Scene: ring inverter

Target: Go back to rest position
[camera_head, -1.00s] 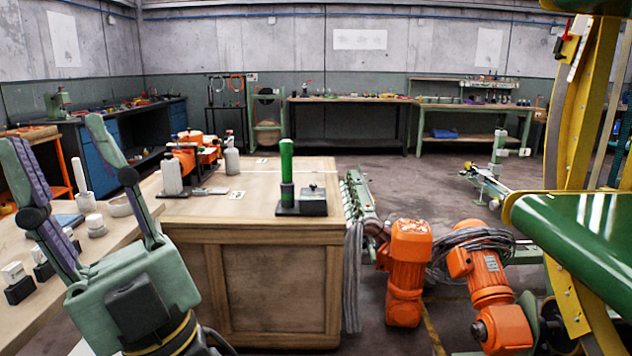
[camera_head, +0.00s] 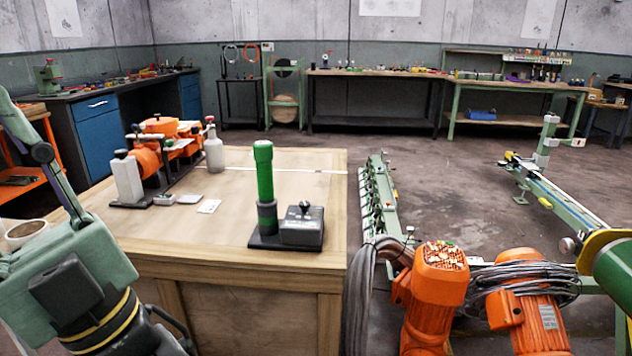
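My gripper (camera_head: 22,165) is at the left edge of the head view. Its green-grey body and one raised finger with a purple inner pad show. The other finger is cut off by the picture's left edge, so its opening does not show. I see nothing held against the visible finger. The gripper stands in front of and to the left of a wooden workbench (camera_head: 190,240).
On the bench are a green cylinder on a black base (camera_head: 264,185), a grey box (camera_head: 303,226), bottles and orange devices (camera_head: 160,150). Orange motors (camera_head: 435,290) and a green frame (camera_head: 375,200) lie to the right. Open floor (camera_head: 450,190) lies beyond.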

